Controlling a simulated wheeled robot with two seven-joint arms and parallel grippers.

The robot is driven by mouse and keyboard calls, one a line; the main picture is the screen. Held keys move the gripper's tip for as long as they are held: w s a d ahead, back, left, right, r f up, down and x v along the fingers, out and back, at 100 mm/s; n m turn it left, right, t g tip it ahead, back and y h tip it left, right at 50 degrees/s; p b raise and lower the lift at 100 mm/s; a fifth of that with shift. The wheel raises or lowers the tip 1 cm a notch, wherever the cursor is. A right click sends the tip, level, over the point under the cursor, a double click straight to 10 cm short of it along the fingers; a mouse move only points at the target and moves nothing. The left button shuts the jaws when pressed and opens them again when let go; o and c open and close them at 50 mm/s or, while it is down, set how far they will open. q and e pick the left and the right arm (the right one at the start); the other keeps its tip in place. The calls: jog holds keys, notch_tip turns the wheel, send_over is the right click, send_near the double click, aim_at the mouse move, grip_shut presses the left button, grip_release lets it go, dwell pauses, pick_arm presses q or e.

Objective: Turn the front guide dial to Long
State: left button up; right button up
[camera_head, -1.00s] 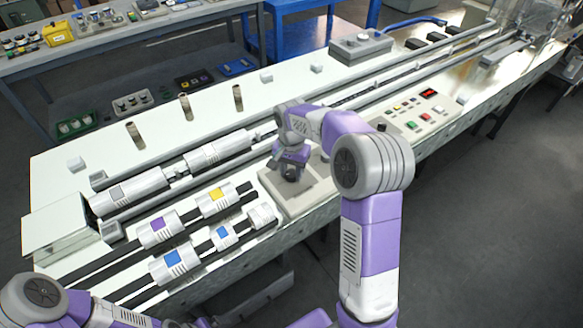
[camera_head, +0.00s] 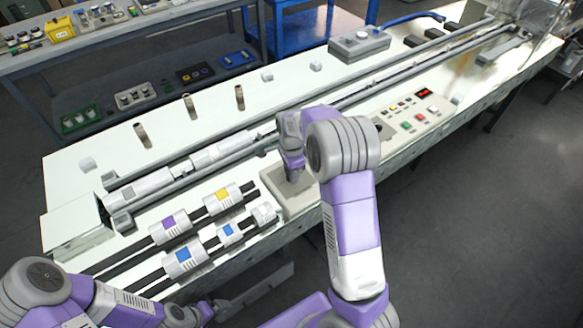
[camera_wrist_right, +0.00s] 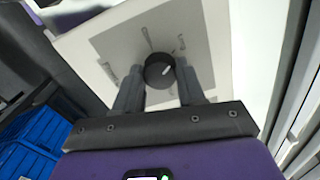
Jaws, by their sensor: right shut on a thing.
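The front guide dial (camera_wrist_right: 158,70) is a round black knob with a short white mark, on a pale plate with a grey square (camera_wrist_right: 128,45). The mark slants toward the upper-right label (camera_wrist_right: 181,43); other labels stand at left and top, too blurred to read. My right gripper (camera_wrist_right: 160,86) is shut on the dial, one finger on each side. In the head view, my right gripper (camera_head: 293,174) points down over the pale dial box (camera_head: 279,194) and hides the dial. My left gripper (camera_head: 207,309) is at the bottom edge, its fingers unclear.
Rollers with purple, yellow and blue patches (camera_head: 184,258) lie left of the box. A button panel (camera_head: 415,116) is to its right. A grey box with a knob (camera_head: 360,45) stands at the back. Long rails run along the machine. Blue bins (camera_wrist_right: 30,150) show in the wrist view.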

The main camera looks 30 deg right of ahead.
jog(key=shift+m, duration=0.4)
jog(key=o, duration=1.1)
jog(key=shift+c, duration=0.2)
jog(key=shift+r, duration=0.1)
notch_tip(320, 180, up, 7)
jog(key=shift+r+p, duration=0.2)
jog(key=shift+p, duration=1)
